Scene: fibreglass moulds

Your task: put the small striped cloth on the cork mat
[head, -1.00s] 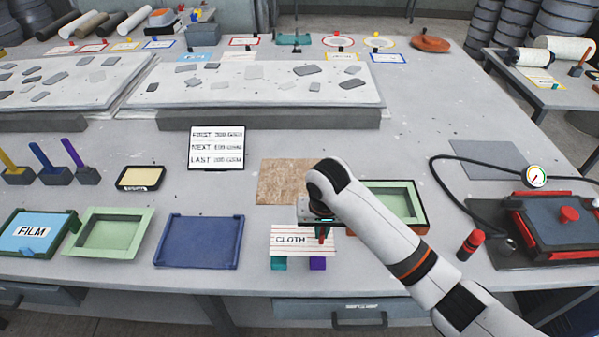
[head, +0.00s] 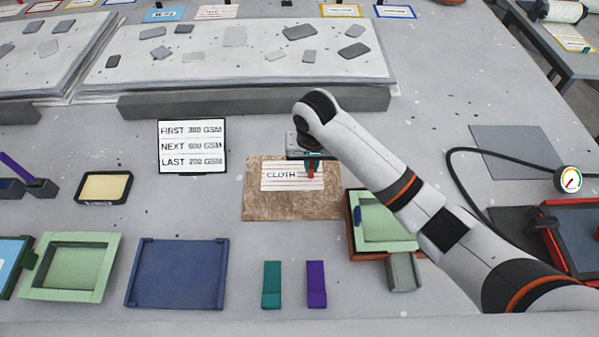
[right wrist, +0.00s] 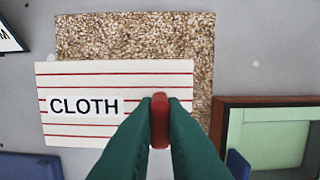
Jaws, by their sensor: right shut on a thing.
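The small striped cloth (head: 285,185), white with red lines and the word CLOTH, appears over the far part of the cork mat (head: 290,208) in the head view. My right gripper (head: 310,170) is shut on the red tab at the cloth's right side. In the right wrist view the gripper (right wrist: 159,120) grips that tab. There the cloth (right wrist: 85,82) overlaps the mat (right wrist: 135,35) and extends past its left side. Whether the cloth touches the mat or hangs just above it is hard to tell. My left gripper is out of view.
A green tray in a brown frame (head: 353,240) stands close to the mat's right corner, partly behind my arm. A teal block (head: 272,285) and a purple block (head: 317,285) stand in front. A sign (head: 193,147) is at left, a grey slab (head: 255,103) behind.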

